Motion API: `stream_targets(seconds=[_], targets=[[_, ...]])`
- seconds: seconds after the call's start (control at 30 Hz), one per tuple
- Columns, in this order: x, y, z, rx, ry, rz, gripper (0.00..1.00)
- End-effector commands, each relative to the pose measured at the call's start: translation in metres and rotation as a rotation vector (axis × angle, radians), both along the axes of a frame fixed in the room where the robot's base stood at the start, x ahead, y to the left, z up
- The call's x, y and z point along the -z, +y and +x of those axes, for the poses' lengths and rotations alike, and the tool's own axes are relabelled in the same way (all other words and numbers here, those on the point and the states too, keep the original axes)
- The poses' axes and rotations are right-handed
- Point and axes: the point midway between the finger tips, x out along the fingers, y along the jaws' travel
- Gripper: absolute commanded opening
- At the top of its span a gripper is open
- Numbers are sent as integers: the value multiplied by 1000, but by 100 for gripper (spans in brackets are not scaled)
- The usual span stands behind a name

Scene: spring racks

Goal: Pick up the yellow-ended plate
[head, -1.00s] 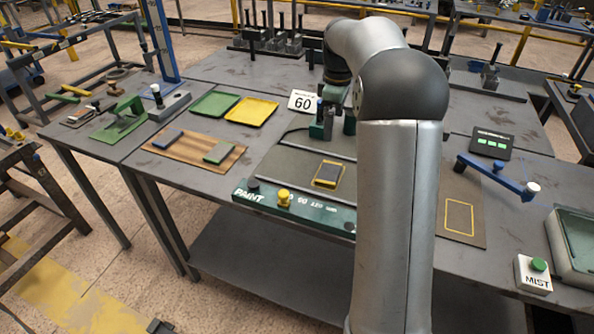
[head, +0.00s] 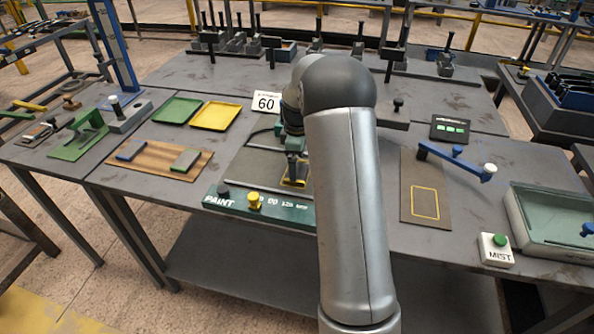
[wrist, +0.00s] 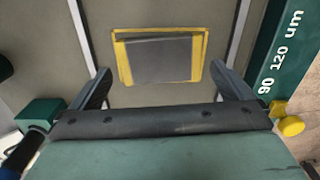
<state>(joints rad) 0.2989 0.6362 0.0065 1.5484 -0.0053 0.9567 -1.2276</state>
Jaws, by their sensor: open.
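The yellow-ended plate (wrist: 158,60) is a flat grey rectangle with yellow along its left and right ends in the wrist view. It lies slightly skewed on a yellow-outlined spot of the grey bed. In the head view the plate (head: 291,183) is partly hidden by my gripper and arm. My gripper (wrist: 159,70) is open and empty, its two fingers apart toward either side of the plate. In the head view my gripper (head: 295,158) is low over the bed; I cannot tell whether it touches the plate.
A green PAINT bar (head: 235,197) with a yellow knob (head: 254,201) edges the bed's front. A "60" sign (head: 266,103) stands behind. Green (head: 177,110) and yellow (head: 216,116) trays and a wooden board (head: 160,160) lie left. A yellow-outlined brown mat (head: 411,178) and MIST box (head: 496,250) are right.

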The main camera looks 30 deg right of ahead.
Motion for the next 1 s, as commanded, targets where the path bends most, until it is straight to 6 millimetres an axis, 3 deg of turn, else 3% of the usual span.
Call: stream_targets(seconds=[0.2, 0.43, 0.47, 0.6, 0.67, 1.0], targets=[[25, 0, 0, 0, 2, 1, 100], [28, 0, 0, 0, 0, 0, 100], [28, 0, 0, 0, 0, 0, 97], [27, 0, 0, 0, 0, 0, 58], [27, 0, 0, 0, 0, 0, 43], [22, 0, 1, 0, -4, 0, 44]])
